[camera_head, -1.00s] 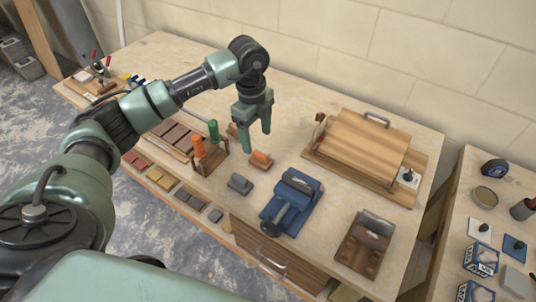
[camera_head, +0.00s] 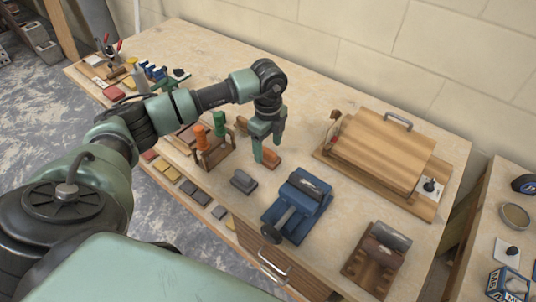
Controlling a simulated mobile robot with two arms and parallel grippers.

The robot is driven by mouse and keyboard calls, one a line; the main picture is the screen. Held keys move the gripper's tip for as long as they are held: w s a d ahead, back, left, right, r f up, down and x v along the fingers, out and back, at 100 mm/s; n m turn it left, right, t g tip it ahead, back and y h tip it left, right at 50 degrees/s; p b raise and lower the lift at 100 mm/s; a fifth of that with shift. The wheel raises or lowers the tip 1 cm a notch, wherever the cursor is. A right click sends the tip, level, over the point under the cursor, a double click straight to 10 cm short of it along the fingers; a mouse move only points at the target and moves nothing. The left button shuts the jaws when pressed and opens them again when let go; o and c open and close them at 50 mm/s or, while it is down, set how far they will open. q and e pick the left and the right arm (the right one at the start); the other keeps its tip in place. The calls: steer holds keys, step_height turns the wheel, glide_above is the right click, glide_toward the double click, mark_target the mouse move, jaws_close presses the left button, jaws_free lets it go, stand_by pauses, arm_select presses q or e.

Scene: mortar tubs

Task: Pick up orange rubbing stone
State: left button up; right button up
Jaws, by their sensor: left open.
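The orange rubbing stone (camera_head: 273,159) lies on the wooden bench top, left of the blue vise, and is partly hidden by my gripper. My left gripper (camera_head: 268,152) points down at the stone with its fingers apart. One finger is in front of the stone's left end and the other is at its far side. I cannot tell whether the fingers touch it. My right gripper is not in view.
A dark grey block (camera_head: 243,182) lies in front of the stone. The blue vise (camera_head: 297,205) stands to the right. A wooden rack (camera_head: 215,152) with orange and green handles is close on the left. A wooden board press (camera_head: 383,155) stands behind right.

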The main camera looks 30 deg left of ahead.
mark_target(267, 150)
arm_select(q)
steer(key=shift+w+f, duration=0.1)
steer(key=shift+f, duration=1.35)
jaws_close()
steer(key=shift+r, duration=0.15)
step_height(267, 150, up, 20)
steer(key=b, duration=0.3)
steer(key=c, duration=0.7)
jaws_free()
steer(key=c, duration=0.5)
steer(key=shift+a, duration=0.1)
steer(key=shift+c, duration=0.4)
